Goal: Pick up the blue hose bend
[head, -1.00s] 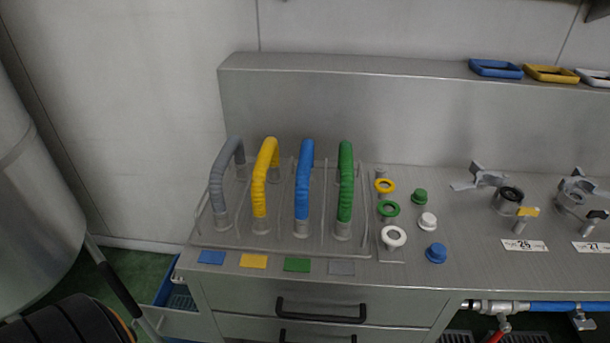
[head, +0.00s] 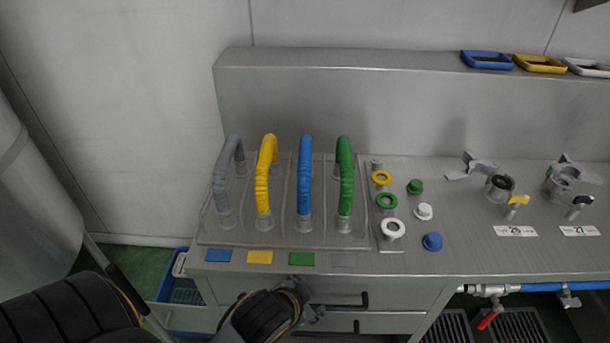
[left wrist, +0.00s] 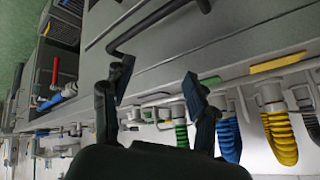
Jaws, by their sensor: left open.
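The blue hose bend (head: 305,178) stands as an arch on the steel bench, third from the left in a row of hose bends, between the yellow hose bend (head: 265,180) and the green hose bend (head: 345,180). Its ends sit on grey fittings. In the left wrist view the blue hose bend (left wrist: 230,140) appears beyond the bench edge, partly behind a finger. My left gripper (head: 312,300) is low in front of the drawers, below the bench top's front edge, apart from the hose. In the left wrist view its fingers (left wrist: 160,88) are open and empty.
A grey hose bend (head: 226,180) stands at the row's left end. Thin upright dividers separate the bends. Coloured rings and caps (head: 387,201) lie to the right. Drawer handles (head: 350,301) stick out near my left gripper. Valves stand further right.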

